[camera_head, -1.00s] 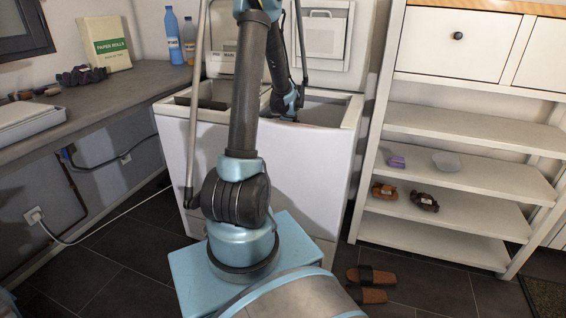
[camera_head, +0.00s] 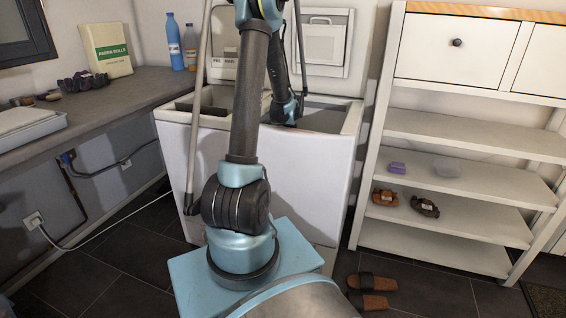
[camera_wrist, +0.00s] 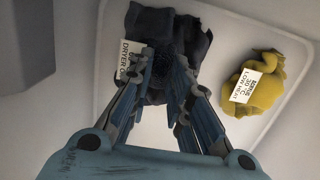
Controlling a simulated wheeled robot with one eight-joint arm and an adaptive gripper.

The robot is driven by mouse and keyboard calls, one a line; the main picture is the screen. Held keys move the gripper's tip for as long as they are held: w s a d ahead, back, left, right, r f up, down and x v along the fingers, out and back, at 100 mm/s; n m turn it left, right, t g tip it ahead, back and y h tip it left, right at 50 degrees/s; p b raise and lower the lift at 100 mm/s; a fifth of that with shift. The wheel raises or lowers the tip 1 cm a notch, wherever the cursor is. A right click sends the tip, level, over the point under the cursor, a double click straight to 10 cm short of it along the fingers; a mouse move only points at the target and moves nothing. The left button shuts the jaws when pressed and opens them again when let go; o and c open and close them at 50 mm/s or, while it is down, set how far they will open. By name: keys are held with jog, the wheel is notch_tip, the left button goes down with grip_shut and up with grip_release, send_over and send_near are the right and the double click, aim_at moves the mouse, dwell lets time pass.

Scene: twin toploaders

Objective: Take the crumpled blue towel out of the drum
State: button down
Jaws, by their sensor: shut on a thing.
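My gripper (camera_wrist: 162,62) reaches down into the right-hand opening of the white toploader (camera_head: 180,150). In the wrist view its fingers come together on a crumpled dark cloth (camera_wrist: 190,22). The cloth looks blue-black in the shade, so I cannot be sure of its colour. A white label (camera_wrist: 128,62) with "DRYER" on it sticks out at its left. The cloth lies on the pale floor of the drum (camera_wrist: 100,100). The fingers hide part of it. In the head view the rim and my arm hide the cloth and the fingertips.
A yellow crumpled cloth (camera_wrist: 262,85) with a care label lies to the right in the same drum, apart from my fingers. The raised lid (camera_head: 325,42) stands behind the opening. A counter (camera_head: 120,98) is at left, a white shelf (camera_head: 470,185) at right. Brown sandals (camera_head: 372,283) lie on the floor.

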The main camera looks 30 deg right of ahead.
notch_tip(320, 180, up, 35)
dwell(1.1)
jog(key=shift+r, duration=0.1)
